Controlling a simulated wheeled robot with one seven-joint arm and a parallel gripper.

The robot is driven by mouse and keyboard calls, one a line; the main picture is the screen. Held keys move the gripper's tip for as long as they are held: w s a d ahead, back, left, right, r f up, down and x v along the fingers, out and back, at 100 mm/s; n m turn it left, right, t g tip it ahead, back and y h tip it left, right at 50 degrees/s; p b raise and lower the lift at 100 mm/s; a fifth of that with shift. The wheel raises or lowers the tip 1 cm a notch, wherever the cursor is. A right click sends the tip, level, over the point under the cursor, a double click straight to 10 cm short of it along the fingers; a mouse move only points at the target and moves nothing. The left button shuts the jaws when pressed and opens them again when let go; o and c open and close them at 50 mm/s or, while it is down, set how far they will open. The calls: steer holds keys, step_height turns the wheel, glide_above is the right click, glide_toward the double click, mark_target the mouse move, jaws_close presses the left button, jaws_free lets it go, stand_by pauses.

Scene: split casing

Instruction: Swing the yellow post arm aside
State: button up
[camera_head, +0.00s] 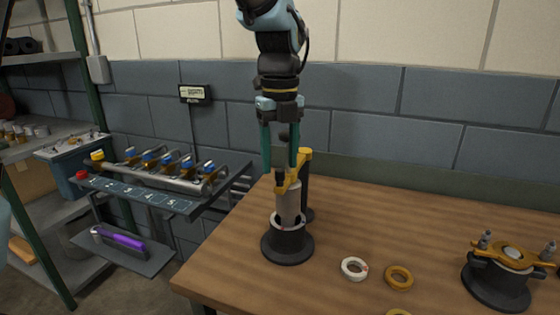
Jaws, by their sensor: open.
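The yellow post arm (304,158) tops a dark upright post (306,195) on the wooden table. It reaches toward the front left, over a grey cylinder (288,203) standing in a round black base (287,246). My gripper (280,168) points down with its two teal fingers apart. The fingertips are at the height of the yellow arm, close to its front end. I cannot tell whether they touch it. Part of the yellow arm is hidden behind the right finger.
A white ring (354,268) and a yellow ring (398,277) lie right of the base. A black casing with studs (499,280) stands at the right. A rack of valves (160,172) and a shelf (40,150) are left of the table (420,222). The table's back middle is clear.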

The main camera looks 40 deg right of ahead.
steer(key=shift+f, duration=1)
jaws_close()
stand_by(0.8)
